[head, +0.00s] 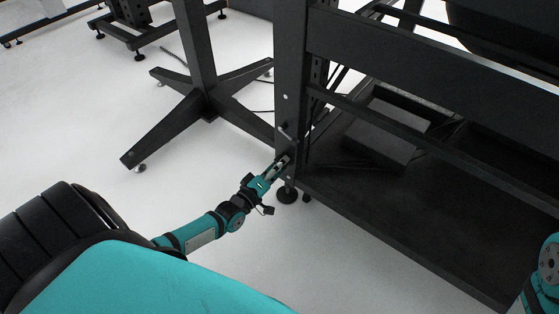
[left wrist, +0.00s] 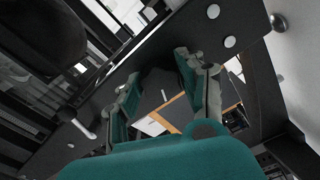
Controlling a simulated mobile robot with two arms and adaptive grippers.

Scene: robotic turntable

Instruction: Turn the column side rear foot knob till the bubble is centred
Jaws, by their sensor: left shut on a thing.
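My left gripper (head: 283,162) reaches in from the left to the lower end of the dark upright of the frame (head: 291,90). In the left wrist view its two fingers (left wrist: 160,86) are closed on the sides of a dark, rounded piece, the foot knob (left wrist: 158,82). In the head view the knob is hidden by the fingers. A round black foot (head: 287,195) stands on the floor just below the gripper. The bubble is not visible in either view. My right gripper is not in view.
A dark shelf (head: 390,215) of the frame extends right, with a box (head: 388,132) on it. A pedestal with splayed legs (head: 208,100) stands left of the upright. Light bolts or pins (left wrist: 85,128) stick out near the fingers. The white floor in front is clear.

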